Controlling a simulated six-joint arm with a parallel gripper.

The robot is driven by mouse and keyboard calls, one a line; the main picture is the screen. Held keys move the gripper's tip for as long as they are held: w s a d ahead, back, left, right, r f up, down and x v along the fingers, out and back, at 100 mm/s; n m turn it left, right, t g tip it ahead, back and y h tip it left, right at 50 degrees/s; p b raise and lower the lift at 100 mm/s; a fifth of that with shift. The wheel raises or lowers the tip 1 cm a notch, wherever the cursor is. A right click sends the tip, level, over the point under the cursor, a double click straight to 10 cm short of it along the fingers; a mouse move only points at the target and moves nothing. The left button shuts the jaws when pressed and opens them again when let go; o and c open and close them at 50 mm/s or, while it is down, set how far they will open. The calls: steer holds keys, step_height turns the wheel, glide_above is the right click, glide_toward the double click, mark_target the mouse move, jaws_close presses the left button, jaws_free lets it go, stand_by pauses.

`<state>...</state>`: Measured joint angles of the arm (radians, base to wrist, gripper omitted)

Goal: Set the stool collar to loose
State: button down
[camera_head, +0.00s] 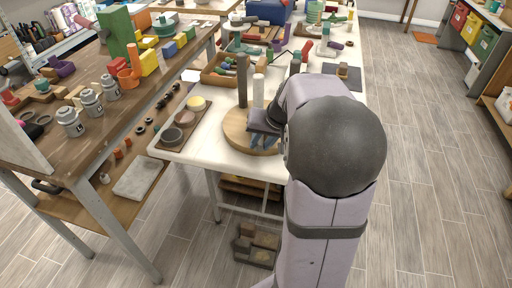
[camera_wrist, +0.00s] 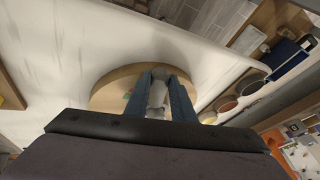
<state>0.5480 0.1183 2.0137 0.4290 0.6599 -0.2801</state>
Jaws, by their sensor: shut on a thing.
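A round wooden disc (camera_head: 235,130) lies on the white table and may be the stool's seat; the wrist view shows it too (camera_wrist: 108,92). My gripper (camera_head: 263,142) is low over the disc, its blue fingers pointing down. In the wrist view my gripper (camera_wrist: 160,80) is shut on a small pale grey part (camera_wrist: 157,93) that stands between the fingers. This may be the stool collar; its setting cannot be read. A bit of green (camera_wrist: 127,95) shows beside the left finger. My arm hides the disc's right side in the head view.
A dark post (camera_head: 242,82) and a white post (camera_head: 258,90) stand close behind my gripper. A tray with round pots (camera_head: 184,125) is at the table's left edge. A wooden tray of tools (camera_head: 220,75) lies behind. The floor on the right is clear.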

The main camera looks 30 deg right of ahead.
steer(key=shift+s+d, duration=0.1)
steer(key=shift+d, duration=0.05)
steer(key=c, duration=1.5)
jaws_free()
steer(key=shift+r, duration=0.1)
steer(key=shift+v, duration=3.6)
steer(key=shift+d, duration=0.1)
